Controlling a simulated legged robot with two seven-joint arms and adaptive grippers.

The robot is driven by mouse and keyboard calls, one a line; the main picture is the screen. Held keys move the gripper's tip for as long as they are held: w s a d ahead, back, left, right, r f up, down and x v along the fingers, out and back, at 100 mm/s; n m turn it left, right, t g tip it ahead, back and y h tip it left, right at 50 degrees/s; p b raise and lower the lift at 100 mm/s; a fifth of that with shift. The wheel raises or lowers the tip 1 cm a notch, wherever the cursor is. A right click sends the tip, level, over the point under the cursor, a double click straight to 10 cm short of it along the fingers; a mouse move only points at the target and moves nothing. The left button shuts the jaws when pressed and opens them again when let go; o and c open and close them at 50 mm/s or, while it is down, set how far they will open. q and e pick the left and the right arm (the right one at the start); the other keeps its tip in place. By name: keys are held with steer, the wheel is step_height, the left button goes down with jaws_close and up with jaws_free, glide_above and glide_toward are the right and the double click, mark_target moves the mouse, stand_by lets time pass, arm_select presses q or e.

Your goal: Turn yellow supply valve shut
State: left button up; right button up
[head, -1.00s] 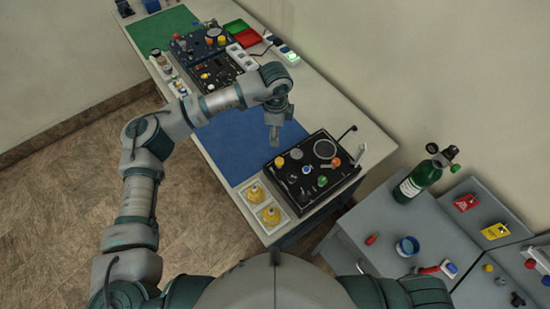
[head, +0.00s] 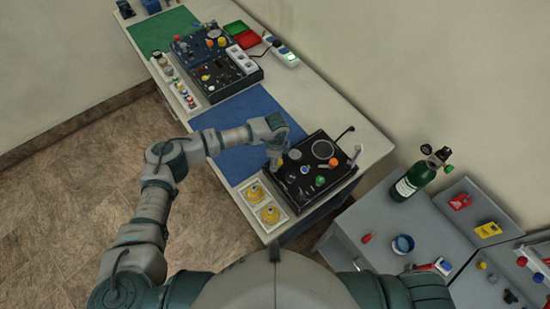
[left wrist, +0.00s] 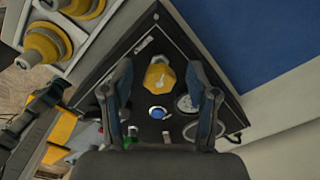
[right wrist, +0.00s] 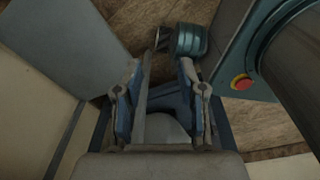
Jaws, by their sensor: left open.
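The yellow supply valve (left wrist: 160,77) is a yellow knob with a light pointer mark on the black trainer panel (head: 318,183). In the left wrist view it lies between the two fingers of my left gripper (left wrist: 159,70). The fingers stand apart on either side of it, with a visible gap. In the head view my left gripper (head: 275,164) is at the panel's left edge and hides most or all of this knob. My right gripper (right wrist: 159,72) shows only in the right wrist view, with its fingers apart and nothing seen held between them.
The panel also carries a blue button (left wrist: 157,113), round gauges (head: 323,149) and a green knob (head: 320,181). A white tray (head: 245,189) with two yellow fittings stands beside it. A green oxygen cylinder (head: 412,182) stands on the grey bench at right. The blue mat (head: 240,118) is clear.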

arm_select(q)
steer(key=shift+d+f, duration=0.1)
steer(key=shift+d, duration=0.85)
steer(key=shift+c, duration=1)
steer(key=c, duration=0.4)
steer(key=shift+a, duration=0.3)
steer(key=c, duration=0.4)
steer(key=shift+a, duration=0.3)
jaws_close()
steer(key=shift+w, duration=0.1)
arm_select(e)
steer(key=shift+d+f, duration=0.2)
steer(key=shift+d, duration=0.15)
